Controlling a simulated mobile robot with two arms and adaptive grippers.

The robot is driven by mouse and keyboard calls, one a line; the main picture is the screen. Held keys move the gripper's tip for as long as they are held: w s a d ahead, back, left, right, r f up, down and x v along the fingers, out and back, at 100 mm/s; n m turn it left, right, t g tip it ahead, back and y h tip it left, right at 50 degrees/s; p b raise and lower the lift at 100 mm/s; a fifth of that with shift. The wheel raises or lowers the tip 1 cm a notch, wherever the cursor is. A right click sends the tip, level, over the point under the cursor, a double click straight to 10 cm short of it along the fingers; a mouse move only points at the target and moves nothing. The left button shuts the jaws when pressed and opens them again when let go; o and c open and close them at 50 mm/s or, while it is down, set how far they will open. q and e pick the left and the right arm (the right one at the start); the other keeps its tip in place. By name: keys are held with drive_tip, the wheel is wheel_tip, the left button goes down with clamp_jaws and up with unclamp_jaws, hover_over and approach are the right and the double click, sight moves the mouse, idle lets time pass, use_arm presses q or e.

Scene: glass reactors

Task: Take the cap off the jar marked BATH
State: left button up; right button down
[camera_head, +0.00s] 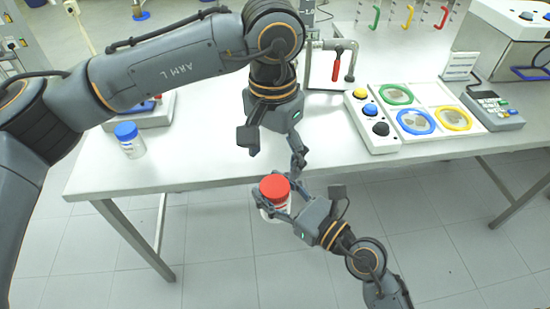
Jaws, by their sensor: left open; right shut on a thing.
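A white jar (273,211) with a red cap (274,188) is held upright by my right gripper (280,205), in front of the table edge and above the floor. The cap is on the jar. No marking on this jar can be read from here. My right gripper's fingers are shut around the jar's body, below the cap. My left gripper (273,166) points down just above and behind the red cap. Its fingers are spread wide and it is empty. Its right finger reaches down close to the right gripper.
A jar with a blue cap (129,140) stands on the white table (190,168) at the left. A button box (371,122) and a board of colored rings (433,107) are at the right. A red-handled clamp (338,66) stands behind my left gripper.

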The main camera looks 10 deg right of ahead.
sight(275, 186)
use_arm(q)
wheel_tip(275, 186, down, 8)
drive_tip(key=shift+r, duration=0.25)
drive_tip(key=c, duration=1.2)
drive_tip(key=n, duration=0.3)
drive_tip(key=o, duration=1.3)
